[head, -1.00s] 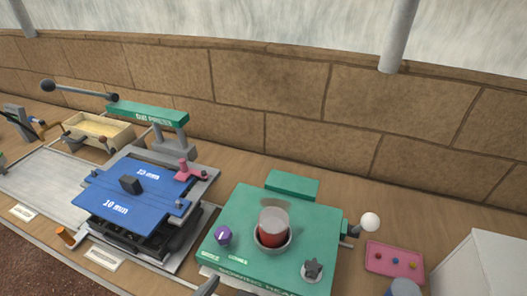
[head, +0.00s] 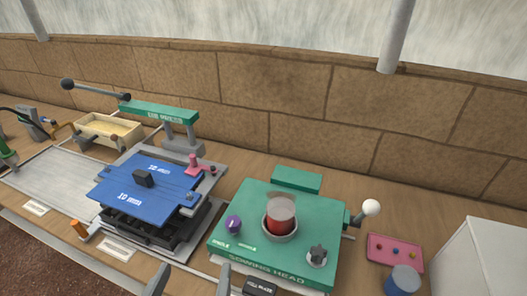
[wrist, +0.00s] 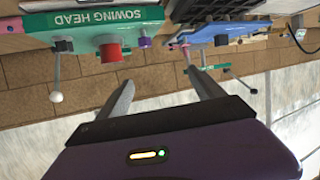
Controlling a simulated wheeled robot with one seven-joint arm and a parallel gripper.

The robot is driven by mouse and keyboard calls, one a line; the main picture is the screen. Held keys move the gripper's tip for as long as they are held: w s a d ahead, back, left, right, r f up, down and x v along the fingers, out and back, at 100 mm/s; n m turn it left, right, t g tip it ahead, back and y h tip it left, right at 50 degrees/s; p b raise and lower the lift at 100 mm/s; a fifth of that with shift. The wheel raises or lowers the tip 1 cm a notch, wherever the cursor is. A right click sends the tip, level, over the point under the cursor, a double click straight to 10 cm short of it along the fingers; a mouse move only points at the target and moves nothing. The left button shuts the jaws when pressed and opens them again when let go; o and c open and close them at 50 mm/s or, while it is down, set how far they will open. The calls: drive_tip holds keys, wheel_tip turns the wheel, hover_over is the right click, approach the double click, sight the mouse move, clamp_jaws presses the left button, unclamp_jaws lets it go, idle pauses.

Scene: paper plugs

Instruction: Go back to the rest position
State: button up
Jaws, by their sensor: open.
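My gripper (head: 190,282) is open and empty at the bottom edge of the head view, in front of the bench between the blue press and the green sowing head. In the wrist view my gripper (wrist: 166,92) shows two spread fingers with nothing between them. The green sowing head (head: 245,212) carries a red-filled clear cup (head: 281,216), a purple knob and a grey knob. It also shows upside down in the wrist view (wrist: 100,22). The fingers are apart from everything on the bench.
The blue plate (head: 150,190) lies on a black tray at left, with a green-armed press (head: 158,112) behind it. A pink tray (head: 394,252), a blue cup (head: 402,281) and a white box (head: 485,255) stand at right. A stone wall (head: 270,110) closes the back.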

drive_tip(key=s+d+f+n+y, duration=0.3)
drive_tip(key=d+f+n+y, duration=0.25)
drive_tip(key=n+y, duration=0.3)
drive_tip(key=s+d+f+m+h, duration=0.2)
drive_tip(key=s+d, duration=0.3)
drive_tip(key=d, duration=0.3)
drive_tip(key=s+d+f+m+h, duration=0.1)
drive_tip(key=s+d+m+h, duration=0.2)
drive_tip(key=s+d, duration=0.3)
drive_tip(key=s+d+f+m+h, duration=0.2)
drive_tip(key=s+d+m+h, duration=0.1)
drive_tip(key=d, duration=0.8)
drive_tip(key=s+m, duration=0.1)
drive_tip(key=s, duration=0.1)
drive_tip(key=shift+s+f+t, duration=0.3)
drive_tip(key=shift+s+f, duration=0.05)
drive_tip(key=shift+s, duration=0.05)
